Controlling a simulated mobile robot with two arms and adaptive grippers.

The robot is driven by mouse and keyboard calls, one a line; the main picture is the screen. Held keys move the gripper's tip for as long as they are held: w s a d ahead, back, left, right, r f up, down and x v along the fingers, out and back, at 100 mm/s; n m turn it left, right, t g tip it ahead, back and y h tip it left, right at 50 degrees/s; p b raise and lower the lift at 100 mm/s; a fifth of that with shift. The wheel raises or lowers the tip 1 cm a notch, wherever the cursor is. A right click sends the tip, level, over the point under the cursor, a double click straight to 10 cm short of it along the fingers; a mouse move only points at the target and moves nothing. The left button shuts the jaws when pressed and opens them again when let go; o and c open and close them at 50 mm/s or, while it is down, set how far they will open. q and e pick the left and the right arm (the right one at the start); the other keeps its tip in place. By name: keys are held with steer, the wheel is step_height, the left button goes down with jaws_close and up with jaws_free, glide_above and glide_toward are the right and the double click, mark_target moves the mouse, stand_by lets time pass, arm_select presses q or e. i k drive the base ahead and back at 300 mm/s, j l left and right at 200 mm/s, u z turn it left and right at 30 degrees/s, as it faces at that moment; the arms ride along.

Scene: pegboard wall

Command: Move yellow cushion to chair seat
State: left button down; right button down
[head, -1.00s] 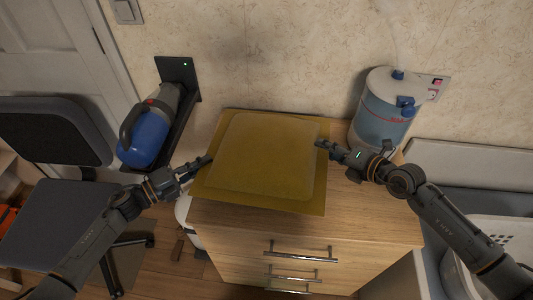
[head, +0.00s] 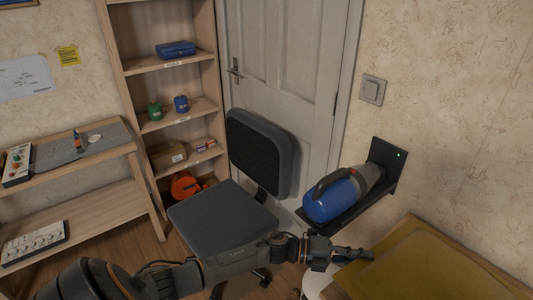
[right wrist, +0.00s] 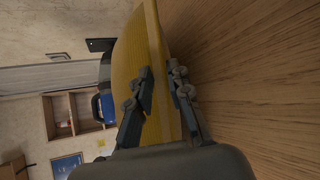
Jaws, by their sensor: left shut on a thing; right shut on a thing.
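The yellow cushion (head: 430,266) is a flat mustard square over the wooden cabinet top at the lower right of the head view. My left gripper (head: 358,254) is shut on its left edge. In the right wrist view the cushion (right wrist: 152,40) stands out from between the fingers of my right gripper (right wrist: 164,92), which is shut on its edge. My right gripper is out of the head view. The chair seat (head: 222,222) is dark grey and bare, left of the cushion, with its black backrest (head: 259,153) behind it.
A blue handheld vacuum (head: 337,196) sits on a black wall shelf between chair and cushion. A wooden bookcase (head: 115,60) and a white door (head: 275,60) stand behind the chair. A workbench (head: 75,160) is at the left. The cabinet's wooden surface (right wrist: 245,80) is close beside the right gripper.

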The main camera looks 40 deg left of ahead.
mark_target(218, 215)
steer(key=k, duration=0.45)
steer(key=k+u, duration=0.1)
steer(key=u, duration=0.35)
steer(key=k+u, duration=0.15)
steer(key=u, duration=1.55)
steer(key=i+u, duration=0.35)
steer(key=i+l+u, duration=0.15)
steer(key=u, duration=0.2)
steer(key=i+l, duration=0.2)
steer(key=i, duration=0.2)
steer(key=i+l, duration=0.2)
steer(key=i, duration=0.2)
steer(key=i+l, duration=0.2)
steer(key=i, duration=0.25)
steer(key=i+j+z, duration=0.15)
steer(key=i, duration=0.9)
steer(key=z, duration=2.35)
steer(key=i+j, duration=0.05)
